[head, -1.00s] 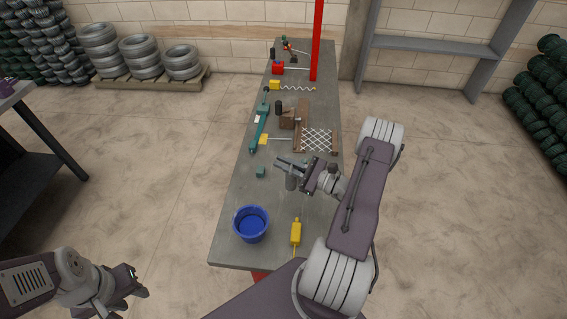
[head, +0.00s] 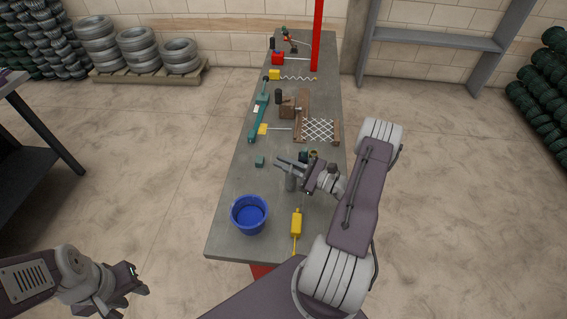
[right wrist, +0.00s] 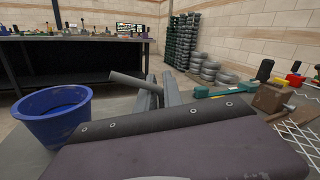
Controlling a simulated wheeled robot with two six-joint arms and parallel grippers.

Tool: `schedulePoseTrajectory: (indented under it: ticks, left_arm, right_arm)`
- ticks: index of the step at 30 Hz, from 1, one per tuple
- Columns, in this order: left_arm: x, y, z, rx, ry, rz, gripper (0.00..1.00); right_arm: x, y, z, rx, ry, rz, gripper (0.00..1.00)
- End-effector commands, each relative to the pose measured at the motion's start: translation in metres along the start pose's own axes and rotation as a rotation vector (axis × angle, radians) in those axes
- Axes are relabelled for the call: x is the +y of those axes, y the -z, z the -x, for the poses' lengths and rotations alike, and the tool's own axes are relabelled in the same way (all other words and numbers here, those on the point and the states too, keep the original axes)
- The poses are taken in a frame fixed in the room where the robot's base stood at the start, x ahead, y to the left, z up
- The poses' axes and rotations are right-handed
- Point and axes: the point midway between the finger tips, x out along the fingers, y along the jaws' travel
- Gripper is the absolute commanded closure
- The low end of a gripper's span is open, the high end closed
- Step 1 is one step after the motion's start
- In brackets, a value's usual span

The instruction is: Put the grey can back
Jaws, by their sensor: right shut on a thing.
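The grey can (head: 291,183) hangs at the fingers of my right gripper (head: 287,164), over the grey workbench (head: 232,246). My right gripper is shut on it. In the right wrist view the can (right wrist: 128,82) looks like a tilted grey cylinder sticking out to the left of the fingers (right wrist: 158,92). My left gripper (head: 138,296) is at the lower left of the head view, off the bench and apart from everything; its finger gap is not clear.
Beyond are a teal tool (head: 257,113), wire mesh (head: 320,130) and a red post (head: 317,40).

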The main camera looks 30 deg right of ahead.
Motion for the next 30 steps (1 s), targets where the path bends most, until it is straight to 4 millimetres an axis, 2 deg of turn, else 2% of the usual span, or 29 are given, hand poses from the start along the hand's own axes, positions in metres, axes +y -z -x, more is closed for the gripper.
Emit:
schedulePoseTrajectory:
  ticks: [16,17,19,27,30]
  left_arm:
    - [0.000,-0.001,-0.010,0.000,0.000,0.000,0.64]
    - [0.000,-0.001,-0.009,0.000,0.000,0.000,0.64]
    - [0.000,-0.001,-0.009,0.000,0.000,0.000,0.64]
    - [0.000,-0.001,-0.009,0.000,0.000,0.000,0.64]
    - [0.000,-0.001,-0.011,0.000,0.000,0.000,0.64]
  right_arm:
    - [0.004,0.011,0.001,-0.001,0.000,0.000,1.00]
    - [0.003,0.011,0.001,-0.001,0.000,0.000,0.84]
    - [0.003,0.011,0.001,0.000,0.000,0.000,0.64]
    - [0.004,0.012,0.001,0.003,-0.001,-0.002,0.64]
    - [0.004,0.013,0.008,0.005,0.001,-0.002,0.64]
